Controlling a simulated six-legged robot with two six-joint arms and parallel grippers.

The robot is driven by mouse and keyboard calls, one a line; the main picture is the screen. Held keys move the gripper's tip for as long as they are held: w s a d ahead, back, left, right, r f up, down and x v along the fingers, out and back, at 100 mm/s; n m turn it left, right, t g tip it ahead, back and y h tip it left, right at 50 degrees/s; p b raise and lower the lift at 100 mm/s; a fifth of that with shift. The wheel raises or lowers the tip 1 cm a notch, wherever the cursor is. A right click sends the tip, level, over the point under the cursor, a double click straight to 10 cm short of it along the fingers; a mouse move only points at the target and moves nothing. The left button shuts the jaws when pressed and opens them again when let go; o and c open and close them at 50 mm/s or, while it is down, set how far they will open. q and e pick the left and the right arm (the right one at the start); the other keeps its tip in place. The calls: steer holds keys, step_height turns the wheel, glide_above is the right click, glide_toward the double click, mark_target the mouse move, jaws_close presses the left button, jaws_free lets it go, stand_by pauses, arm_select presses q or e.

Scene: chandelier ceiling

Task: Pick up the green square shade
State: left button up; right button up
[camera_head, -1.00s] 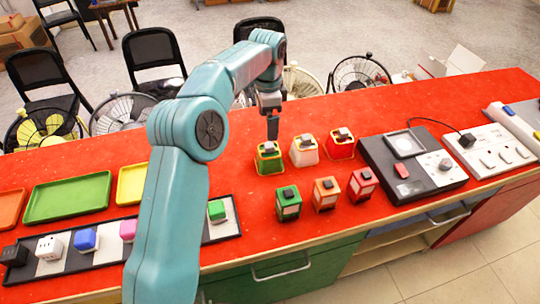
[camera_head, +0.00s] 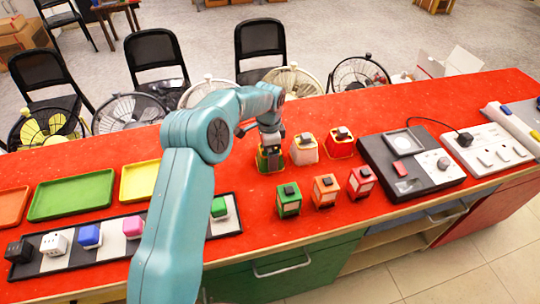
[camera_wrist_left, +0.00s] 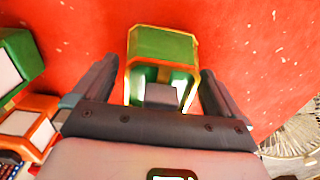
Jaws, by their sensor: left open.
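A green shade with gold edges and a dark top knob (camera_head: 268,163) stands at the left end of the back row on the red counter. My left gripper (camera_head: 270,145) is over it, pointing down. In the left wrist view the open fingers of my gripper (camera_wrist_left: 158,85) lie on either side of this green shade (camera_wrist_left: 165,45), around its grey knob. I cannot tell whether they touch it. A second green item, boxy with pale side panels (camera_head: 288,200), stands in the front row. My right gripper is not in view.
Orange (camera_head: 326,191) and red boxy items (camera_head: 361,183) stand in front. A black device (camera_head: 420,185) is further right. Trays and a strip with coloured blocks lie left.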

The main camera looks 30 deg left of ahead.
arm_select(q)
steer(key=shift+s+d+r, duration=0.1)
steer(key=shift+s+r, duration=0.05)
steer(key=shift+s, duration=0.05)
steer(key=shift+w, duration=0.1)
steer(key=c, duration=1)
